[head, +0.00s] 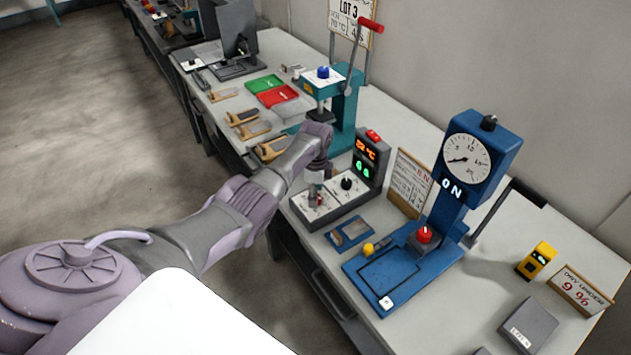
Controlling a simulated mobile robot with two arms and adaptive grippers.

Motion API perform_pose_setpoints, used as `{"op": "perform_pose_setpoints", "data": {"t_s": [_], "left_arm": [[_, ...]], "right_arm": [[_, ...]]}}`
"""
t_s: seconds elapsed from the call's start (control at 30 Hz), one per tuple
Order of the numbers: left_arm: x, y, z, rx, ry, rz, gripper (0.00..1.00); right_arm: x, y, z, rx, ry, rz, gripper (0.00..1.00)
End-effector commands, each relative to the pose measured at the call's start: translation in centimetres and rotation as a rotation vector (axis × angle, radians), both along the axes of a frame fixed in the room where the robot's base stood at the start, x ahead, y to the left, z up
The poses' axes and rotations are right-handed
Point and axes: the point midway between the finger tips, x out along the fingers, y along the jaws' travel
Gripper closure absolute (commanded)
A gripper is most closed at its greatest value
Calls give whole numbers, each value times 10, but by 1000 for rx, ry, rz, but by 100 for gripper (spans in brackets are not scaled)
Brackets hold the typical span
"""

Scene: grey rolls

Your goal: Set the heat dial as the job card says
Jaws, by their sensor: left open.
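The heat control box (325,208) is a grey unit with a light top panel at the front edge of the bench. A black dial (347,183) sits on its panel. Its upright display (366,152) shows orange digits ending in °C, too small to read surely, and green digits below. The job card (352,14) stands at the back, reads LOT 3, and is cut off by the top edge; its °C figure is unclear. My left gripper (316,188) is open over the panel's left part, left of the dial, and partly hides it. My right gripper is out of view.
A teal press (345,110) with a red-handled lever stands behind the box. A blue press (455,190) with a round gauge stands to the right, a framed card (410,182) between. A yellow meter (537,260) stands far right.

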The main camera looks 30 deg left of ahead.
Motion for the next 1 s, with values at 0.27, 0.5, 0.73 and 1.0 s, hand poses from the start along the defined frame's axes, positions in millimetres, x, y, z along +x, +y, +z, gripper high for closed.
{"op": "perform_pose_setpoints", "data": {"t_s": [0.27,0.5,0.73,1.0], "left_arm": [[1,1,53,2,-6,-1,38],[0,1,97,1,-3,0,38],[0,0,112,1,-1,0,38],[0,0,112,1,0,0,38]], "right_arm": [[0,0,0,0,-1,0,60],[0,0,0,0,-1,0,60],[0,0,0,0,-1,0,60],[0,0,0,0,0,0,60]]}}
